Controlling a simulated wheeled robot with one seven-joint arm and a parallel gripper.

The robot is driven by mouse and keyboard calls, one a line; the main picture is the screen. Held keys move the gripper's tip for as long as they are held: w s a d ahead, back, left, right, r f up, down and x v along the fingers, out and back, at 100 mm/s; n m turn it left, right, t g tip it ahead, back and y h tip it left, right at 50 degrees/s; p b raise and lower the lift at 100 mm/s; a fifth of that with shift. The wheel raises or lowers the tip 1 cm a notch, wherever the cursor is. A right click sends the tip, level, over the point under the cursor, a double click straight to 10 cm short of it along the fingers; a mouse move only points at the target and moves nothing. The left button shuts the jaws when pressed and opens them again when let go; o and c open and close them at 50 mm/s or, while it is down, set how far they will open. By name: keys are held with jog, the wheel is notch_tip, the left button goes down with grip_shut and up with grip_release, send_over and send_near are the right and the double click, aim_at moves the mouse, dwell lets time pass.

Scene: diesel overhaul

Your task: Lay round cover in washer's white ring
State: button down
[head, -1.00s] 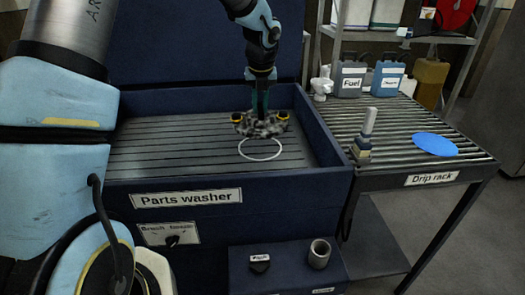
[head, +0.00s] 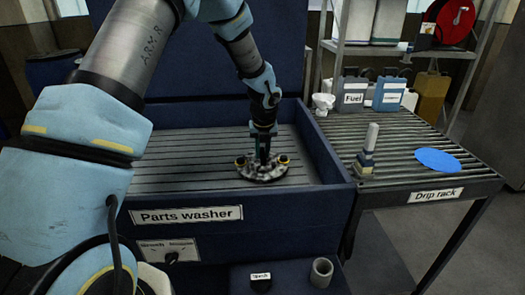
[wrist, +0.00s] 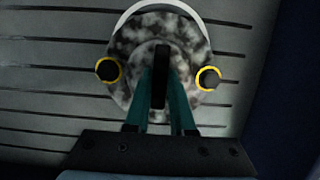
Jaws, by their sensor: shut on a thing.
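The round cover (head: 262,172) is a mottled grey disc with a dark knob ringed in yellow on each side and a raised bar in the middle. My gripper (head: 263,158) points down and is shut on that bar. The cover is level and low over the slatted floor of the parts washer (head: 165,172); I cannot tell if it touches. In the wrist view the cover (wrist: 135,75) hides most of the white ring (wrist: 150,7), which shows as a crescent past its top edge. The ring is hidden in the head view.
The washer's right wall (head: 318,150) stands close to the cover. The drip rack (head: 400,180) on the right holds a blue disc (head: 437,160) and a brush-like tool (head: 369,150). Jugs stand behind. The left slats are clear.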

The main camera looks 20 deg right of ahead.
jog(key=c, duration=0.8)
grip_release()
jog(key=shift+o, duration=0.2)
